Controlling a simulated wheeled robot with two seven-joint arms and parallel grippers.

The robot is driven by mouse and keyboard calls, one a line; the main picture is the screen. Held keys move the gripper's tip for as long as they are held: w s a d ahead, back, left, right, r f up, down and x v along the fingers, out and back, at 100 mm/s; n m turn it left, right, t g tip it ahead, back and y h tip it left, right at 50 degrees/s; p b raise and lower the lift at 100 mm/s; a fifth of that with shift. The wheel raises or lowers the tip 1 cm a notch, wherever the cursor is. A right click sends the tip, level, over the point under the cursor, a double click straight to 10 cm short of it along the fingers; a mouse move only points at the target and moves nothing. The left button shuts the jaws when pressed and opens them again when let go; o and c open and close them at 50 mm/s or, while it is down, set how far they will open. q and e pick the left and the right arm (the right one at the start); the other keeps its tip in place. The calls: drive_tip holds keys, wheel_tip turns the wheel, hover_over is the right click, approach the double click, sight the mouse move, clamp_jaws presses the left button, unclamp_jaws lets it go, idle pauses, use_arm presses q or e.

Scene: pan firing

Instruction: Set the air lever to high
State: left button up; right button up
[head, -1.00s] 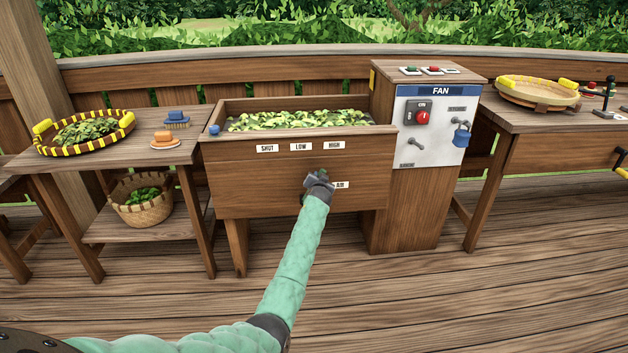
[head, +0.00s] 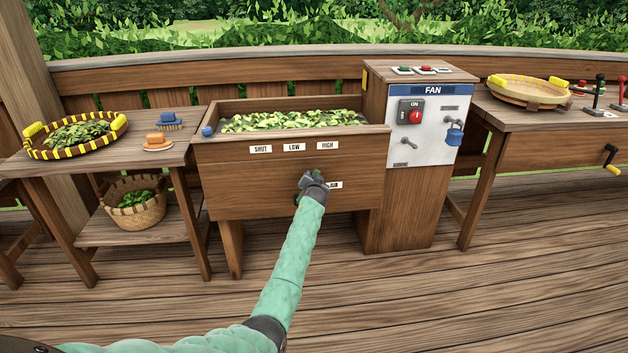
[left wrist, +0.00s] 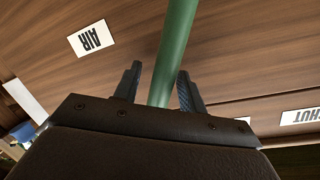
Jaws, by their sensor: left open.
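The air lever is a green rod (left wrist: 176,45) in the left wrist view, standing between the two fingers of my left gripper (left wrist: 156,95). The gripper is open, with a finger on each side of the rod; I cannot tell whether either touches it. In the head view my left gripper (head: 314,180) is at the front of the wooden trough (head: 225,185) and hides most of the lever. The labels SHUT (head: 260,149), LOW (head: 294,147) and HIGH (head: 327,145) run along the front above it. The AIR label (head: 336,185) is just right of the gripper. My right gripper is not in view.
A fan cabinet (head: 410,215) with a switch panel stands right of the trough, which holds green leaves (head: 290,120). A table (head: 110,170) with a leaf tray (head: 75,137) stands left; another table (head: 490,150) is at the right. The plank floor in front is open.

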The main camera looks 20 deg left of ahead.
use_arm(q)
drive_tip(key=v, duration=0.7)
drive_tip(key=shift+s+d, duration=0.2)
drive_tip(key=shift+s, duration=0.05)
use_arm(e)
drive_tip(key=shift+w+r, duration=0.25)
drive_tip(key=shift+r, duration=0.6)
